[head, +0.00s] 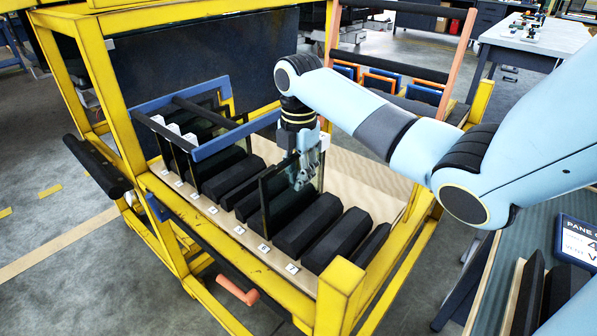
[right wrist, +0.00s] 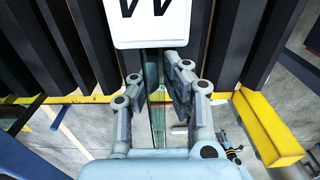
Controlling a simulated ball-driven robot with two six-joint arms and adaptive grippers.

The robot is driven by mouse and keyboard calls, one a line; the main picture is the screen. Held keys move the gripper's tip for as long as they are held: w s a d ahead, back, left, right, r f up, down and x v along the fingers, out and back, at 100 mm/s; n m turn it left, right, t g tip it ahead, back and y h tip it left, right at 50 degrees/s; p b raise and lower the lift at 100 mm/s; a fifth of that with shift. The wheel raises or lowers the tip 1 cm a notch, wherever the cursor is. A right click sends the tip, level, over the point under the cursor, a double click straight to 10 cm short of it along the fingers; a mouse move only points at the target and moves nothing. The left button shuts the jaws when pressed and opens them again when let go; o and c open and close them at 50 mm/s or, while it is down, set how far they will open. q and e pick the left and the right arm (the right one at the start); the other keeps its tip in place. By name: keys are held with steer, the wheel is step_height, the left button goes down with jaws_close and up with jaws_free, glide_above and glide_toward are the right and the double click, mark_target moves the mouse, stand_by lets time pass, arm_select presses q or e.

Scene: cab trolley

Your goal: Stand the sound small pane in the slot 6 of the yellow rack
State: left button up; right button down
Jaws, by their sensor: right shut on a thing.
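My right gripper (head: 303,172) is shut on a small dark-framed glass pane (head: 283,195) above the yellow rack (head: 345,285). The pane is upright, its lower edge down among the black foam blocks near the label of slot 6 (head: 264,248). I cannot tell whether it touches the slot's bottom. In the right wrist view the pane (right wrist: 157,112) shows edge-on between the fingers (right wrist: 160,85), in line with the gap between dark blocks. The label of slot 7 (head: 292,267) is just right of it. My left gripper is not in view.
A blue rail (head: 235,136) and a dark pane (head: 202,118) stand over the left slots. Black blocks (head: 345,236) lie right of the held pane. An orange handle (head: 237,290) sticks out in front. A padded bench with a sign (head: 578,245) is at the right.

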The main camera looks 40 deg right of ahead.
steer(key=shift+f, duration=0.9)
stand_by(0.8)
steer(key=c, duration=1.3)
jaws_free()
steer(key=shift+c, duration=0.2)
